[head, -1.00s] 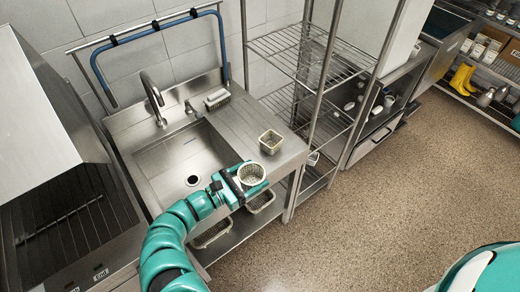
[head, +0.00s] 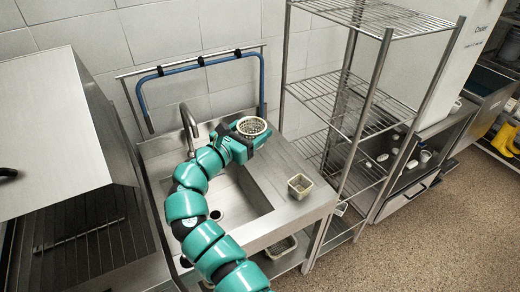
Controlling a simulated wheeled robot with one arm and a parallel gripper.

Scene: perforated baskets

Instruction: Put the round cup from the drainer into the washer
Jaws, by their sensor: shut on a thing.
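A round perforated cup (head: 252,127), pale and open at the top, is held in my gripper (head: 243,138). My gripper is shut on it, in the air over the back of the sink and drainer. The fingertips are partly hidden. The washer (head: 80,245) stands at the left, with a raised steel hood (head: 50,140) and a dark slatted rack inside. The drainer (head: 275,165) is the ridged steel surface right of the sink.
A square perforated cup (head: 300,187) stands on the drainer's front right corner. The faucet (head: 189,122) rises behind the sink (head: 235,205), near my arm. A blue hose on a rail (head: 200,62) runs behind. A wire shelf rack (head: 350,105) stands right of the drainer.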

